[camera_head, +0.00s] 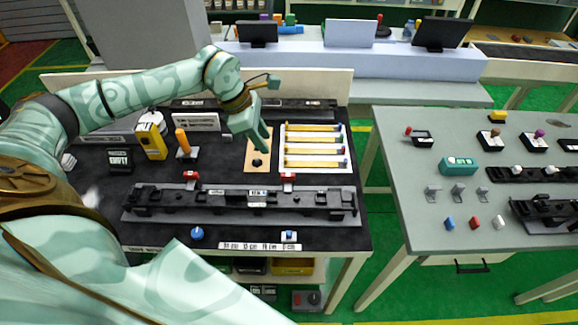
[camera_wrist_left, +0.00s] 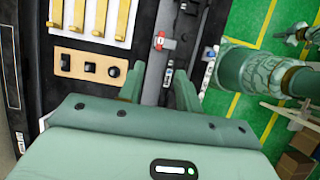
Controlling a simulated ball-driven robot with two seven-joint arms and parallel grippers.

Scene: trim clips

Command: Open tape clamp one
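Two small red-topped clamps stand on the long black fixture's back edge, a left one (camera_head: 191,177) and a right one (camera_head: 288,178). I cannot read which is number one. The black fixture (camera_head: 240,205) lies along the table's front half. My left gripper (camera_head: 260,146) hangs over the wooden plate behind the fixture, apart from both clamps. In the left wrist view its two fingers (camera_wrist_left: 158,88) stand apart with nothing between them. A red clamp (camera_wrist_left: 159,43) shows beyond the fingertips there. My right gripper is not visible.
A white tray (camera_head: 316,168) with yellow strips lies right of the wooden plate (camera_head: 249,166). An orange-handled tool (camera_head: 182,140) and a yellow device (camera_head: 151,140) stand at left. A blue knob (camera_head: 197,233) is in front. Green floor separates the grey right table (camera_head: 400,160).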

